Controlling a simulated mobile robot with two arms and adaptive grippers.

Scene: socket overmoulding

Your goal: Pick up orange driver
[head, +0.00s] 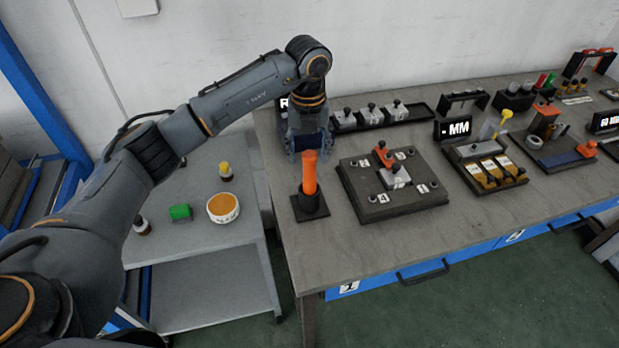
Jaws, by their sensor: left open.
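The orange driver (310,172) stands upright in a small black holder (311,204) near the left end of the workbench. Its orange handle points up and its lower part is hidden in the holder. My left gripper (306,152) points down just behind and above the driver's top, overlapping it in the head view. The jaws are open, but they are partly hidden, and I cannot tell whether they touch the handle. My right gripper is not in the head view.
A dark fixture plate (377,207) with grey blocks sits right of the holder. A tray of grey blocks (427,111) lies behind it.

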